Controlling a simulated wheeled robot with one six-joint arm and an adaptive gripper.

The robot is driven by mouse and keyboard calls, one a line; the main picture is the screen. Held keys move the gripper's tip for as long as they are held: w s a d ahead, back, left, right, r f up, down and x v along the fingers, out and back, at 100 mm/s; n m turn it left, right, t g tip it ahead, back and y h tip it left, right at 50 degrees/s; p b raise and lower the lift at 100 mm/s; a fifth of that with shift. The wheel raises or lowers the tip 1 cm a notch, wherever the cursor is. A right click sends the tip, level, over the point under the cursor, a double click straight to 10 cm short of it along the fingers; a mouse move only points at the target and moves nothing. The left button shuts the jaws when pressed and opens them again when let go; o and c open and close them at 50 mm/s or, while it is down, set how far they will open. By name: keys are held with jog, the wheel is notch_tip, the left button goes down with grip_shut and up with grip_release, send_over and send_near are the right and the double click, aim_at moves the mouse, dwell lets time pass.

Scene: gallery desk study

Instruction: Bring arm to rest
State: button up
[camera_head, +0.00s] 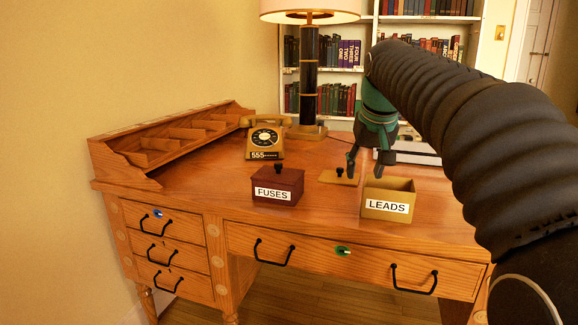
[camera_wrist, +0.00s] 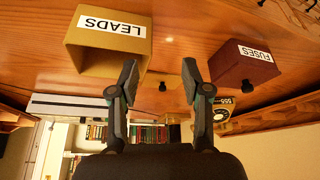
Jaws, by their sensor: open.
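My gripper (camera_head: 367,164) hangs above the desk (camera_head: 215,190), just behind and above the tan box labelled LEADS (camera_head: 386,206). Its two fingers are spread with nothing between them, which the wrist view also shows (camera_wrist: 160,78). The LEADS box is open at the top; its contents cannot be made out. A flat tan lid with a dark knob (camera_head: 338,178) lies on the desk to the left of that box. The dark red box labelled FUSES (camera_head: 277,188) stands further left with its knobbed lid on. In the wrist view, the LEADS box (camera_wrist: 98,48) is left and the FUSES box (camera_wrist: 243,68) is right.
A rotary telephone (camera_head: 264,140) and a tall lamp (camera_head: 308,75) stand at the back of the desk. A wooden pigeonhole organiser (camera_head: 170,140) lines the left edge. Bookshelves (camera_head: 345,50) are behind. The desk's front drawers are shut. Bare desktop lies left of the FUSES box.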

jog(key=s+f, duration=1)
jog(key=s, duration=0.4)
jog(key=s+f, duration=1.1)
jog(key=s, duration=0.3)
jog(key=shift+s+f+t, duration=0.15)
jog(key=shift+s+t, duration=0.05)
jog(key=shift+t, duration=0.2)
jog(key=shift+c, duration=0.3)
jog(key=shift+c, duration=0.3)
